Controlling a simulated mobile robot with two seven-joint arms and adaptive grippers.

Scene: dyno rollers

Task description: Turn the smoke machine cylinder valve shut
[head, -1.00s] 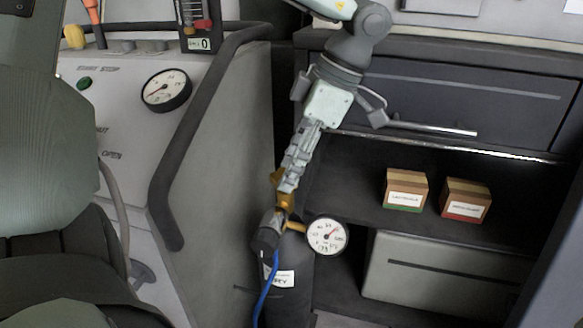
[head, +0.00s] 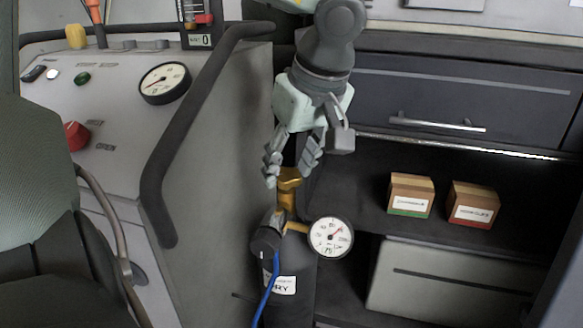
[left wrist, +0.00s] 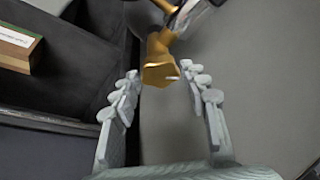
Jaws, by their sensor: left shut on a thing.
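The gas cylinder (head: 288,308) stands dark and upright in the lower middle of the head view. On top is its brass valve (head: 288,182), with a round gauge (head: 331,237) at its right and a blue hose (head: 266,297). My left gripper (head: 290,170) comes down from above with its fingers on either side of the valve's top. In the left wrist view the brass valve (left wrist: 160,66) lies between the fingertips of my left gripper (left wrist: 160,74), and it is held there. The fingers partly hide the valve in the head view. My right gripper is not in view.
Left is a grey panel with a gauge (head: 165,83), a red knob (head: 76,136) and a dark rail (head: 160,175). Right is a shelf with two small boxes (head: 410,195) (head: 472,204) under a drawer (head: 450,95), close to the cylinder.

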